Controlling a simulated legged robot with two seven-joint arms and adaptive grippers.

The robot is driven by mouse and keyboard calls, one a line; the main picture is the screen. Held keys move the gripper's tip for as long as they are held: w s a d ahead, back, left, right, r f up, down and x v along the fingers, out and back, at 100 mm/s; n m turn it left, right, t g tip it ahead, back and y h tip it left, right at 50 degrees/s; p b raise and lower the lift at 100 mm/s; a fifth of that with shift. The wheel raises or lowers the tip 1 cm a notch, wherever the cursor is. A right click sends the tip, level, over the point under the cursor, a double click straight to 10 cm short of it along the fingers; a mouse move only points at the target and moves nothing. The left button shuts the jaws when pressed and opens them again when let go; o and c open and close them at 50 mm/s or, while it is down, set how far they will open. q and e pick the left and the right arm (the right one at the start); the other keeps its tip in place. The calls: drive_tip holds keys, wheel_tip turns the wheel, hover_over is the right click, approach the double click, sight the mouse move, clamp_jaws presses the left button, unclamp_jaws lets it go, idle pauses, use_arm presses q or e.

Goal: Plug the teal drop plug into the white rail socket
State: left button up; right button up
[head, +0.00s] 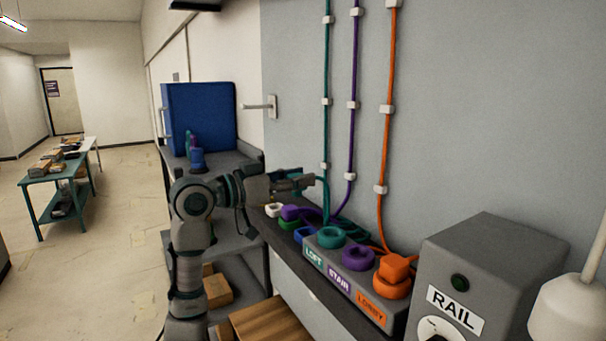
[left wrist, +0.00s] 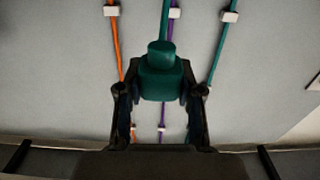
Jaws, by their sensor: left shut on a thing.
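My left gripper (head: 300,182) is shut on the teal drop plug (head: 321,182), above the far part of the dark bench. In the left wrist view the teal plug (left wrist: 161,82) sits between the two fingers (left wrist: 160,97), with a teal cable running from it. The white socket (head: 274,210) is a small pale ring on the bench, below and left of the gripper fingertips. The plug is apart from it. A purple plug (head: 290,212) stands beside the white socket. My right gripper is out of view.
Green (head: 288,224) and blue (head: 304,234) sockets follow along the bench. A grey block holds teal LOFT (head: 331,237), purple STAIR (head: 357,257) and orange LOBBY rings, with an orange plug (head: 395,267) at LOBBY. The RAIL box (head: 480,265) stands nearest. Cables hang down the wall.

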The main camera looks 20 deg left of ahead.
use_arm(q)
drive_tip(key=w+a+p, duration=0.3)
drive_tip(key=w+a, duration=0.9)
drive_tip(key=w, duration=0.2)
idle(0.5)
drive_tip(key=shift+a, duration=0.1)
